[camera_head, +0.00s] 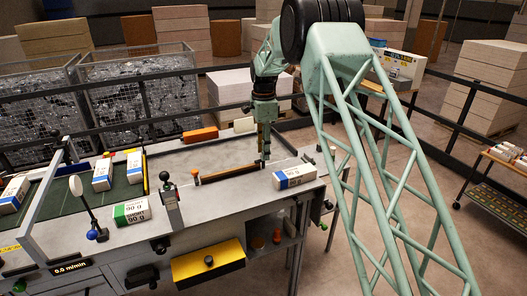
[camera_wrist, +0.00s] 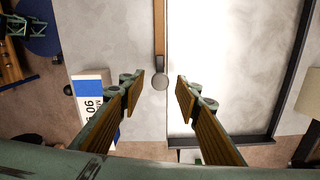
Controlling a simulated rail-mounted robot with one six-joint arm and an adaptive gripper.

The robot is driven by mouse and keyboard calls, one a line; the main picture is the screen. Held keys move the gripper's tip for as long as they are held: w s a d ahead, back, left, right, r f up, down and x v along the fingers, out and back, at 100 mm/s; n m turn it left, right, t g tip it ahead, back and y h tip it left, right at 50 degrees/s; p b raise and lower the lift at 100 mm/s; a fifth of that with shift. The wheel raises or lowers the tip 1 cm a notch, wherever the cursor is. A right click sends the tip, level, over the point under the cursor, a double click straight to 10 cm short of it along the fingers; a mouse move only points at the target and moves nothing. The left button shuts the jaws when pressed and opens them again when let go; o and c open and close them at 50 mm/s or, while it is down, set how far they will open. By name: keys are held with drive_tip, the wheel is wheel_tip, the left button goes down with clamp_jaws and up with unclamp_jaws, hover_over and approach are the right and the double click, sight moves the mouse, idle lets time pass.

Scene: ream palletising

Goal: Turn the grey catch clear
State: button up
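A grey round piece that looks like the catch (camera_wrist: 160,82) sits at the end of a brown bar (camera_wrist: 159,30) in the wrist view. The bar (camera_head: 228,173) also shows in the head view, lying along the near edge of the pale recessed bed. My gripper (camera_wrist: 158,89) is open and empty, with one wooden-faced finger on each side of the grey piece. I cannot tell how far above it the fingertips are. In the head view my gripper (camera_head: 263,152) points down at the right end of the bar, and the catch is largely hidden there.
A blue-and-white ream (camera_head: 294,177) lies right of the bar's end, close to my gripper; it also shows in the wrist view (camera_wrist: 91,88). A green-marked ream (camera_head: 131,212) and a small post with a dark knob (camera_head: 168,190) stand left. More reams (camera_head: 103,172) lie on the green belt.

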drive_tip(key=shift+c, duration=0.2)
drive_tip(key=c, duration=0.8)
drive_tip(key=shift+n, duration=0.5)
drive_tip(key=n, duration=1.2)
drive_tip(key=shift+n, duration=2.4)
